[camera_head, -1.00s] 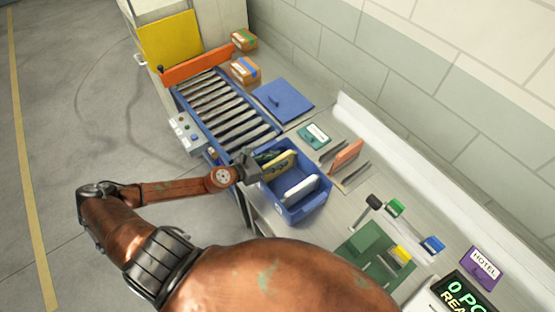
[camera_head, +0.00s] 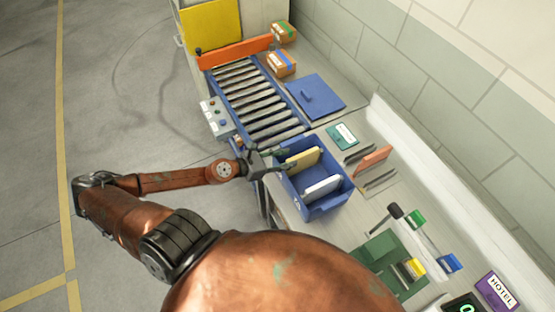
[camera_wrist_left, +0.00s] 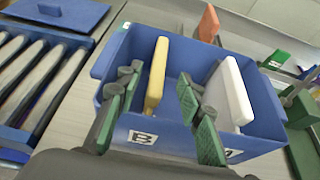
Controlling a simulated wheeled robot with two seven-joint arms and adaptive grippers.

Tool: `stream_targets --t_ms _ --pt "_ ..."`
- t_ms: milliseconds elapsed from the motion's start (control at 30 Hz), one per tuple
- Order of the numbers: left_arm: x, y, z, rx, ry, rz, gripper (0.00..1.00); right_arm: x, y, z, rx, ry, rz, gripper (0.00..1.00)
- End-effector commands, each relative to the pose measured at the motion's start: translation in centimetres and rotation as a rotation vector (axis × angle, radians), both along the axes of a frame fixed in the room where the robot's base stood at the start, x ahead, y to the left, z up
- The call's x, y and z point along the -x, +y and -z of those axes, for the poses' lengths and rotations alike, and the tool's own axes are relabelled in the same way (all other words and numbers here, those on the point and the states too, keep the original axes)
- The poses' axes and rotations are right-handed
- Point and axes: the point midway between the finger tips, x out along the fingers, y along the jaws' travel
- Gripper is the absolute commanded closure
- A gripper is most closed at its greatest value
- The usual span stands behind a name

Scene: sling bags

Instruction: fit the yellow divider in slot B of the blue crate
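The blue crate (camera_head: 333,202) stands on the bench just past the roller conveyor; it fills the middle of the left wrist view (camera_wrist_left: 190,140). The yellow divider (camera_head: 303,160) stands in its left part, in line with the label B (camera_wrist_left: 143,137) on the near wall; it is nearly upright in the left wrist view (camera_wrist_left: 157,75). A white divider (camera_head: 322,188) stands in the right part. My left gripper (camera_head: 285,158) is open and empty at the crate's near wall, its green-padded fingers (camera_wrist_left: 156,120) apart on either side of the yellow divider's line. The slot bottoms are hidden.
The roller conveyor (camera_head: 255,105) and a blue lid (camera_head: 316,97) lie beyond the crate. An orange divider (camera_head: 374,161) stands in a rack to the right. A green board (camera_head: 378,262) with a yellow block is nearer. A wall closes the back.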

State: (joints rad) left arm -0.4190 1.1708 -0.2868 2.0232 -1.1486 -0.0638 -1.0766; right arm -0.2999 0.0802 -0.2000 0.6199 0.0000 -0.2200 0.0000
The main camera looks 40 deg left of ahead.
Motion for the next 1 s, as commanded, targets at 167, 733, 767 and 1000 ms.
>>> stream_targets --t_ms 167,733,767,1000 --pt "2.0 0.8 -0.8 0.003 0.002 -0.002 0.66 0.0 0.0 0.0 0.000 0.000 0.000 0.60" --pt "3.3 1.4 -1.6 -0.002 -0.001 0.000 0.66 0.0 0.0 0.0 0.000 0.000 0.000 0.60" --pt "3.3 1.4 -1.6 -0.002 -0.001 0.000 0.66 0.0 0.0 0.0 0.000 0.000 0.000 0.60" --pt "3.3 1.4 -1.5 -0.002 -0.001 0.000 0.66 0.0 0.1 0.0 0.000 0.000 0.000 0.60"
